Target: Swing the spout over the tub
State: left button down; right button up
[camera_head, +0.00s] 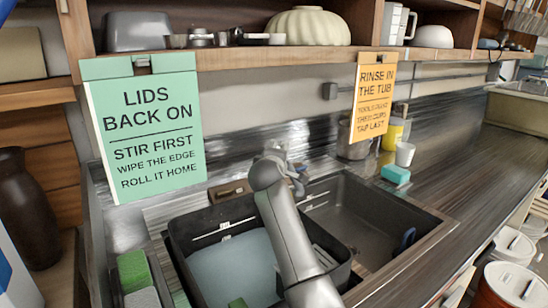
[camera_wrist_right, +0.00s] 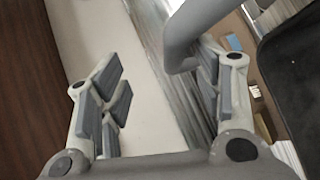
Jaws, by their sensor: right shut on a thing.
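The dark tub (camera_head: 182,245) sits in the left part of the sink, with a blue-grey surface inside. My right arm reaches over the tub, and my right gripper (camera_head: 297,182) is at its far side by the back wall, mostly hidden behind my own arm. In the right wrist view, a smooth grey bent tube, the spout (camera_wrist_right: 188,32), comes in from the top and meets the right-hand finger. The gripper (camera_wrist_right: 160,92) is shut on it, though its fingers look well apart there. The spout cannot be made out clearly in the head view. My left gripper is not in view.
An empty dark basin (camera_head: 365,215) lies right of the tub. A teal sponge (camera_head: 396,174) and a white cup (camera_head: 404,153) stand behind it. A green sign (camera_head: 145,125) and an orange sign (camera_head: 373,95) hang from the shelf. Green and grey blocks (camera_head: 132,272) lie at left.

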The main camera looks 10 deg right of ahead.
jog(key=r+p+v, duration=0.1)
jog(key=p+v, duration=0.2)
jog(key=v, duration=0.7)
jog(key=shift+d+r+t, duration=0.2)
jog(key=shift+r+t, duration=0.1)
jog(key=shift+r, duration=0.15)
jog(key=shift+w, duration=0.15)
jog(key=shift+p, duration=0.55)
